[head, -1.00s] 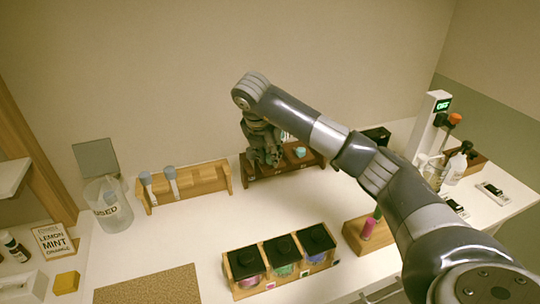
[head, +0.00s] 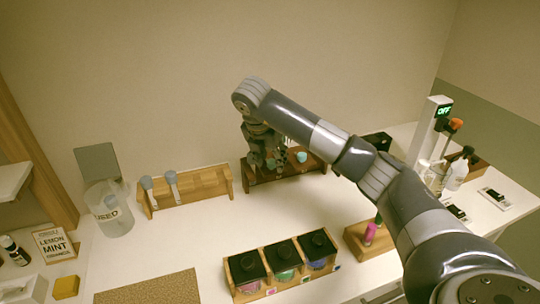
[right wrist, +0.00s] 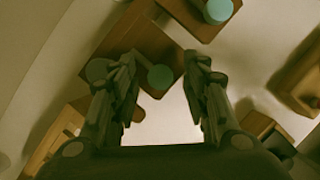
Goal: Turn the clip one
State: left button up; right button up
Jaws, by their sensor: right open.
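My right gripper (head: 266,163) hangs open and empty over a dark brown wooden rack (head: 296,172) at the back wall. A teal-capped bottle (head: 301,157) sits in the rack, just right of the gripper. No contact shows. At the right stands a white post (head: 428,125) with a green "OFF" display; an orange-topped part (head: 455,124) is beside it. I cannot tell which part is the clip. My left gripper is not in view.
A lighter rack (head: 190,187) with two grey-topped droppers stands left of the gripper. Three black-lidded jars in a wooden holder (head: 283,268) stand in front. A "USED" jar (head: 110,210) is at the left.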

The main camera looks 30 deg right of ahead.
jog(key=v, duration=1.2)
jog(key=shift+r, duration=0.15)
